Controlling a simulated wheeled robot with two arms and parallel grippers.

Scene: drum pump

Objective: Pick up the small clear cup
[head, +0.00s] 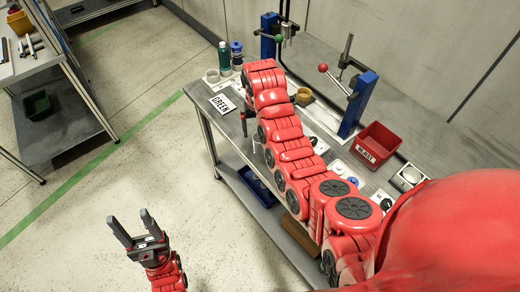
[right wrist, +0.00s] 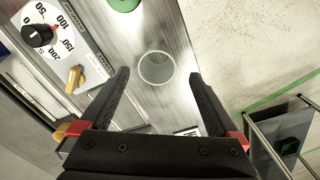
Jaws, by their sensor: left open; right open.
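The small clear cup (right wrist: 156,68) shows in the right wrist view as a pale round rim on the steel bench top. It appears between the fingertips of my right gripper (right wrist: 158,76), which is open and empty. I cannot tell the height of the fingers above the cup. In the head view my right arm reaches along the bench and covers much of it; I cannot make out the clear cup there with certainty. My left gripper (head: 140,230) is open and empty, over the floor left of the bench.
A white GREEN sign (head: 222,103), a green bottle (head: 224,58) and a blue-capped bottle (head: 237,54) stand at the bench's far end. A red bin (head: 377,144) and blue lever stand (head: 356,104) are right of my arm. A dial panel (right wrist: 60,43) lies left of the cup.

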